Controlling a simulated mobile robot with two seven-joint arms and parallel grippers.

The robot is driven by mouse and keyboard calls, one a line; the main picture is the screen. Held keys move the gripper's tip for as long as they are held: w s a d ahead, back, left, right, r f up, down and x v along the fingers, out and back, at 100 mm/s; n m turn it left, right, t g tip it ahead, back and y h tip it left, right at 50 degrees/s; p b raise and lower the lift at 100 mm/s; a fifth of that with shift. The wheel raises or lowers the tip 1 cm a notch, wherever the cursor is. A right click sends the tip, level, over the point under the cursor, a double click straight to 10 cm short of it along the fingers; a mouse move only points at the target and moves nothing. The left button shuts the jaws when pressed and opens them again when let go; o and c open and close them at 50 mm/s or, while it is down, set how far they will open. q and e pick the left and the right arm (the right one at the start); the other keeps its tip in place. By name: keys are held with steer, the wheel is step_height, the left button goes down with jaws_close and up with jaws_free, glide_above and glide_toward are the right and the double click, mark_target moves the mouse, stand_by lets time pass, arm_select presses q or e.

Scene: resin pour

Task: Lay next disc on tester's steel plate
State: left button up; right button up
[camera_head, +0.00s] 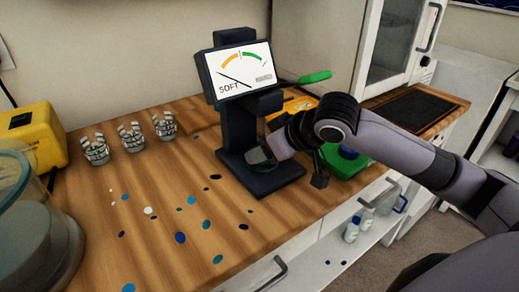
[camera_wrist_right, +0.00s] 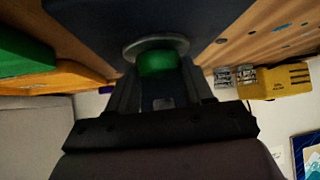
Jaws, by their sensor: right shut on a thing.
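The tester (camera_head: 238,135) is a dark stand with a tilted dial screen (camera_head: 240,72) reading "SOFT". Its round grey steel plate (camera_wrist_right: 132,46) shows in the right wrist view, against the dark base. My right gripper (camera_wrist_right: 158,78) is shut on a green disc (camera_wrist_right: 158,64), which is at the plate's edge and overlaps it in this view. I cannot tell whether the disc touches the plate. In the head view my right gripper (camera_head: 270,152) reaches in low at the tester's base from the right, and the disc is hard to make out. My left gripper is not in view.
Several clear cups (camera_head: 130,137) stand left of the tester by a yellow box (camera_head: 35,136). Coloured spots (camera_head: 180,237) are scattered on the wooden bench. A glass vessel (camera_head: 30,215) stands at far left. A green item (camera_head: 345,160) and a dark mat (camera_head: 415,108) lie to the right.

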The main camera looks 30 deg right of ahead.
steer(key=shift+s+d+r, duration=0.1)
steer(key=shift+s, duration=0.05)
steer(key=o, duration=1.1)
steer(key=p+v, duration=0.1)
steer(key=v, duration=1.1)
steer(key=shift+s, duration=0.1)
